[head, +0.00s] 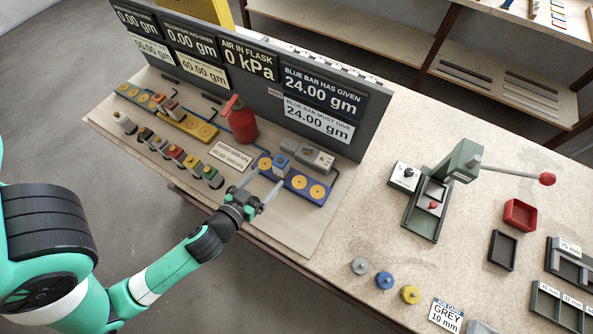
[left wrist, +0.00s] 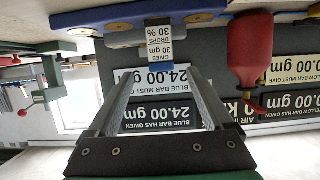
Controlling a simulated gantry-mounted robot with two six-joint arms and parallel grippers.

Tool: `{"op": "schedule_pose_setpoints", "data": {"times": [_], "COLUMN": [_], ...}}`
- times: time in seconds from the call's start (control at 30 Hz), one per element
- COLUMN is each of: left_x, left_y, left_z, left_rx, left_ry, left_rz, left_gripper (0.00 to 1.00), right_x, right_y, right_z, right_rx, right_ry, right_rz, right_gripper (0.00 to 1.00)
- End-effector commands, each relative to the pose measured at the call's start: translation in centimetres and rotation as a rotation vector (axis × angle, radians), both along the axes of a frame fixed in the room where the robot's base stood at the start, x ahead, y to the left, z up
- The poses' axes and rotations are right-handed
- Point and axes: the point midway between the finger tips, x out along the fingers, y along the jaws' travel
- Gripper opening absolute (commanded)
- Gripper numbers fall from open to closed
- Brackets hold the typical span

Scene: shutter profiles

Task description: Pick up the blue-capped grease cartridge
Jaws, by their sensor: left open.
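A small grey block with a bluish top (head: 282,162) stands on the blue bar (head: 308,187); it looks like the blue-capped cartridge, but I cannot be sure. In the left wrist view, upside down, a block with a white "30 %" label (left wrist: 159,42) shows beyond the fingertips, against the blue bar (left wrist: 115,17). My left gripper (head: 270,176) is open and empty in front of the bar; its fingers (left wrist: 162,76) point toward the block, apart from it. Several small coloured-top pieces (head: 176,153) stand in a row to the left. My right gripper is not in view.
A red flask (head: 240,118) stands left of the blue bar, close to my left gripper. A dark display panel (head: 350,135) rises behind. A green lever press (head: 440,190) and a red tray (head: 520,214) stand to the right. Grey, blue and yellow discs (head: 384,280) lie near the front edge.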

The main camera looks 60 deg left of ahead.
Motion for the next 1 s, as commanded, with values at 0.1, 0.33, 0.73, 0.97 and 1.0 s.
{"op": "schedule_pose_setpoints", "data": {"times": [0.1, 0.33, 0.73, 0.97, 1.0], "left_x": [0.1, 3.1, 5.7, 8.6, 8.9], "left_y": [0.3, 2.3, 4.1, 6.1, 6.2], "left_z": [0.0, -1.0, -2.4, -3.8, -3.9], "left_rx": [0.000, 0.000, 0.000, 0.000, 0.001], "left_ry": [-0.001, -0.005, -0.004, -0.005, -0.004], "left_rz": [0.007, 0.010, 0.006, 0.005, 0.005], "left_gripper": [0.85, 0.85, 0.85, 0.85, 0.85], "right_x": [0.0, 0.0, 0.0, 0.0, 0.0], "right_y": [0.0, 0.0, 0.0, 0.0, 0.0], "right_z": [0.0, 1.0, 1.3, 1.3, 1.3], "right_rx": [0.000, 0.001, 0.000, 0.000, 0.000], "right_ry": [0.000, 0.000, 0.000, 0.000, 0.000], "right_rz": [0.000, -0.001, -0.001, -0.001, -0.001], "right_gripper": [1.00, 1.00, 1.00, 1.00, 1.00]}}
